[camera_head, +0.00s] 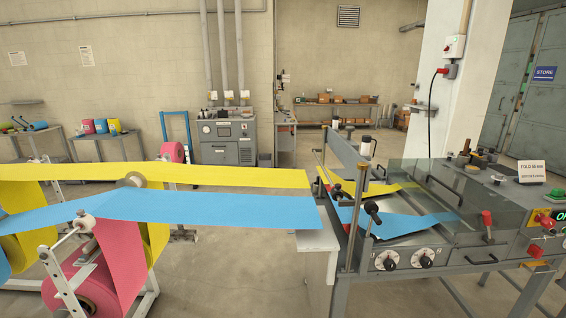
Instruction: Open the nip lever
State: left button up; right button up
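The wrapping machine (395,262) stands at the right, with a clear cover over its infeed. A lever with a red grip (487,219) stands roughly upright on its front right part. Black-knobbed handles (372,208) stick out by the metal posts at its left end, with a small red part beside them. No label shows which of these is the nip lever. Blue cloth (200,208) and yellow cloth (230,175) run from the left to the machine; blue and yellow also show under the cover. Neither of my grippers is in view.
A roll stand with a pink roll (80,285) stands at the left. Two dials (423,259) sit on the machine's front. A control panel (545,225) with red and green parts and a small sign (531,171) are at the far right. The floor between stand and machine is clear.

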aim_at(487, 222)
jog(key=l+z, duration=0.1)
jog(key=z, duration=0.85)
jog(key=l+z, duration=0.15)
jog(key=z, duration=0.35)
jog(key=j+z, duration=0.4)
jog(key=j, duration=0.2)
jog(key=j+z, duration=0.4)
jog(key=j, duration=0.2)
